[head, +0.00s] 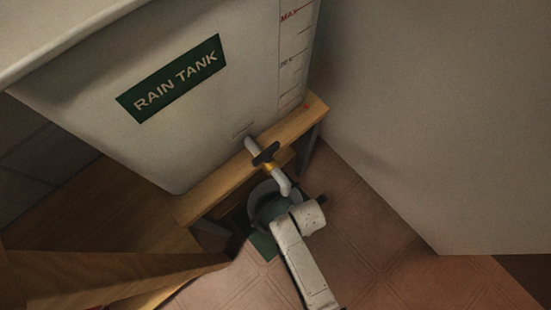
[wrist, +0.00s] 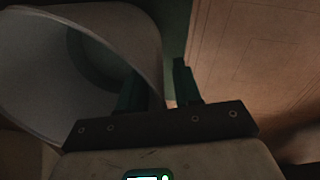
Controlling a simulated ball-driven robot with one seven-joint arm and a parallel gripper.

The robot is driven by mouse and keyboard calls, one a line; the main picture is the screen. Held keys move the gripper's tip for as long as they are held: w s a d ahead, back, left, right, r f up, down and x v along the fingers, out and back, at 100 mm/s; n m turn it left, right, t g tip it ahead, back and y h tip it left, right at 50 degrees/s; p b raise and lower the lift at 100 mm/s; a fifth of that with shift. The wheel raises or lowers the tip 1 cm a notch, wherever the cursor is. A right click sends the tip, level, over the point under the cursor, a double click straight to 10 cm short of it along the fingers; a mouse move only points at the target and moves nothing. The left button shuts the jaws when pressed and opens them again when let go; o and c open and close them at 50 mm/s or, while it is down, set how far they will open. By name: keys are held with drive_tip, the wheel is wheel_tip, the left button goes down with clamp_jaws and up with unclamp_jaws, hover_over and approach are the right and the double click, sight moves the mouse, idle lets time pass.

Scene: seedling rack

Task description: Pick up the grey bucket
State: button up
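The grey bucket (head: 262,200) stands low on the floor under the tap of the rain tank, partly hidden behind my arm in the head view. In the wrist view the bucket (wrist: 35,85) fills the left side, its open mouth and inside showing. My gripper (wrist: 158,85) has its two dark fingers apart. The left finger shows against the bucket's inside and the right finger is outside, so the bucket's wall lies between them. A gap shows between the wall and the right finger. The fingertips are hidden in the head view.
The white rain tank (head: 225,110) sits on a wooden stand (head: 215,190). Its tap (head: 265,156) and spout (head: 282,184) hang just over the bucket. A green patch (head: 263,244) shows beneath the bucket. A pale wall (head: 430,120) is at the right; tiled floor (head: 365,235) is free in front.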

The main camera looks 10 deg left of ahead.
drive_tip(key=shift+f, duration=0.4)
drive_tip(key=shift+c, duration=0.4)
clamp_jaws()
idle(0.6)
drive_tip(key=shift+w+r, duration=0.1)
drive_tip(key=shift+r, duration=0.05)
